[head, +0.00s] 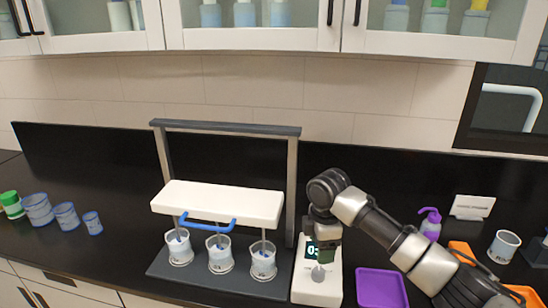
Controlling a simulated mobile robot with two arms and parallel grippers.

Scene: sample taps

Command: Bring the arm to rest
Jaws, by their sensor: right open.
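My right arm (405,245) reaches in from the lower right and bends down at its wrist. My right gripper (320,262) points down over a white scale (318,291) with a lit display. Its jaws are open and I see nothing held between them. The gripper hides part of the scale, and I cannot tell whether its fingertips touch it. My left gripper is not in view.
Blue containers (66,216) stand far left.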

